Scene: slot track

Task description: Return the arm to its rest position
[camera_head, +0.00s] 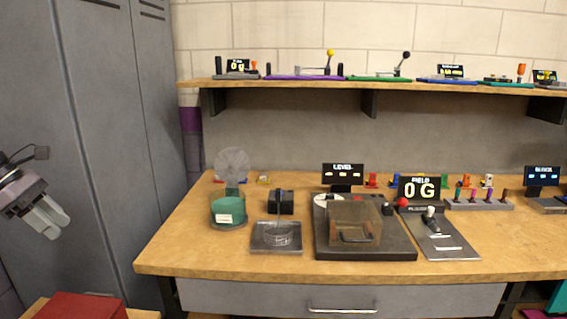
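My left gripper (51,222) is at the left edge, in front of the grey locker and away from the workbench. Its two pale fingers point down and to the right and sit close together. Nothing shows between them, and from this angle I cannot tell whether they are parted or shut. My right gripper is not in view.
The wooden workbench (185,250) holds a green canister (228,210), a dark base with a clear brown box (353,222) and a "0 G" display (420,189). A red box (80,307) stands low at the left. Grey lockers (95,110) stand behind my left arm.

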